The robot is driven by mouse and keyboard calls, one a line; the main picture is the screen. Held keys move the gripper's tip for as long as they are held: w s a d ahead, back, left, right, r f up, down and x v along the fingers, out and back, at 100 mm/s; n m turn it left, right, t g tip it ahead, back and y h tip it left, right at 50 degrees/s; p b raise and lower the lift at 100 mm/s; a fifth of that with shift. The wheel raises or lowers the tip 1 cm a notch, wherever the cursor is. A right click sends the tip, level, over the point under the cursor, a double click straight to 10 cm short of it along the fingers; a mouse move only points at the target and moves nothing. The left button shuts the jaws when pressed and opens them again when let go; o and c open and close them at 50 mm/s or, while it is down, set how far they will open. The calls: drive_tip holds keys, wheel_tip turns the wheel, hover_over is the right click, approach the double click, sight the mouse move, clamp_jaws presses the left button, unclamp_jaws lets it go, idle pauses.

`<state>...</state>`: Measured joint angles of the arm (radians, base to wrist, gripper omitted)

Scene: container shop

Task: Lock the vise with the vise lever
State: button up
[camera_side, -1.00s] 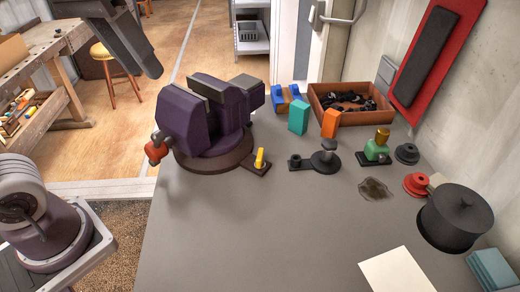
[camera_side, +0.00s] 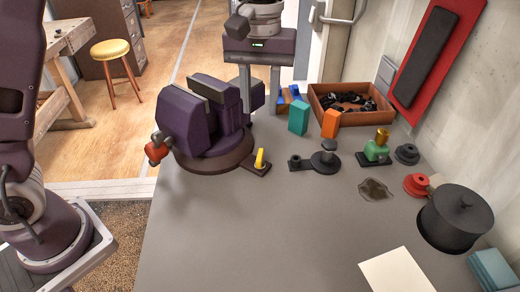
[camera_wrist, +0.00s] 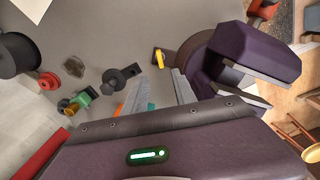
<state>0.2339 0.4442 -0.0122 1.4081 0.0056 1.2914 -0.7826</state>
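The purple vise (camera_side: 205,120) stands on a round dark base on the grey table; in the wrist view it is at the right (camera_wrist: 245,55). A short yellow lever (camera_side: 260,158) stands on a dark tab of the base, also visible in the wrist view (camera_wrist: 160,59). A red-ended handle (camera_side: 155,149) is on the vise's left side. I cannot tell for certain which is the vise lever. My gripper (camera_side: 259,108) points down at the far right side of the vise, its fingers apart and empty. It also shows in the wrist view (camera_wrist: 158,84). The vise partly hides it in the side view.
A teal block (camera_side: 298,118) and an orange block (camera_side: 330,123) stand right of my gripper, before a brown bin (camera_side: 352,118). A black fixture (camera_side: 325,161), a green clamp (camera_side: 375,151) and a black pot (camera_side: 455,217) are farther right.

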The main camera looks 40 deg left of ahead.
sight(260, 154)
wheel_tip(260, 154, down, 13)
drive_tip(key=shift+r, duration=0.1)
clamp_jaws()
